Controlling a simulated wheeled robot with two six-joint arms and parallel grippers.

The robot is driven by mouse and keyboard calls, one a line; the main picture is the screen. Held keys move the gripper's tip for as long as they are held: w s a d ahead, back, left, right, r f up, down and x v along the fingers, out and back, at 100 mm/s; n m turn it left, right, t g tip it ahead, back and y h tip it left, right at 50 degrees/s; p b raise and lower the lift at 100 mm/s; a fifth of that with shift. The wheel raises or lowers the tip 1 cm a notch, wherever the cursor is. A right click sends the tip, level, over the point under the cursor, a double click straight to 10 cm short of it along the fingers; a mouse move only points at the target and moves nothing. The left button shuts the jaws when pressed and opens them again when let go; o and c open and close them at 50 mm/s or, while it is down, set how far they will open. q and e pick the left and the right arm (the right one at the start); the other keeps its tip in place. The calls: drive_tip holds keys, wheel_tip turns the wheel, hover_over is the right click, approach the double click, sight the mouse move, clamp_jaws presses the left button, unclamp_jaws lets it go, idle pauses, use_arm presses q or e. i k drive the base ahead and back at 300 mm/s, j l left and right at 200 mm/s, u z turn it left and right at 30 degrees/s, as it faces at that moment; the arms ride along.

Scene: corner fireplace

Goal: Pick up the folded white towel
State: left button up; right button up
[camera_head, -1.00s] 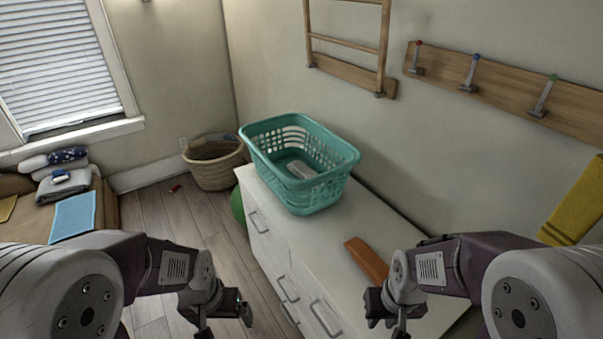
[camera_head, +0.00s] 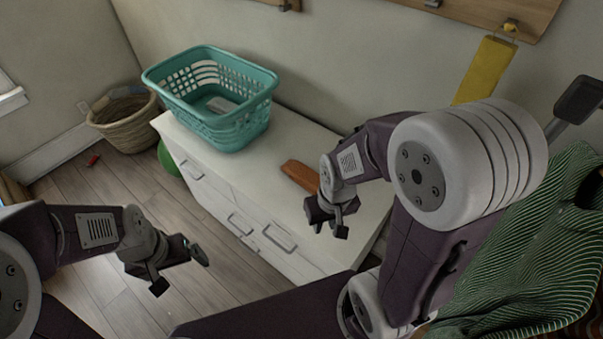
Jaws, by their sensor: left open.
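No folded white towel can be made out for certain. A small pale item (camera_head: 222,105) lies inside the teal laundry basket (camera_head: 225,128), partly hidden by its wall; I cannot tell what it is. My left gripper (camera_head: 180,271) is open and empty over the floor, left of the white dresser. My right gripper (camera_head: 346,219) has its fingertips apart and is empty, above the dresser's right end, just right of a brown flat object (camera_head: 300,176).
The white dresser (camera_head: 285,140) stands along the wall. A wicker basket (camera_head: 125,121), a green ball (camera_head: 168,160) and a small red item (camera_head: 93,160) are on the floor. A yellow cloth (camera_head: 485,70) hangs from a hook. Green striped cloth (camera_head: 535,255) is at lower right.

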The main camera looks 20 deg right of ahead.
sight(220, 106)
drive_tip(key=i+j, duration=0.7)
drive_tip(key=j, duration=0.15)
drive_tip(key=i+j+z, duration=0.1)
drive_tip(key=i+j, duration=0.2)
drive_tip(key=j, duration=0.15)
drive_tip(key=i+j, duration=0.35)
drive_tip(key=i+j+z, duration=0.1)
drive_tip(key=i+j, duration=0.2)
drive_tip(key=j, duration=0.25)
drive_tip(key=i, duration=0.5)
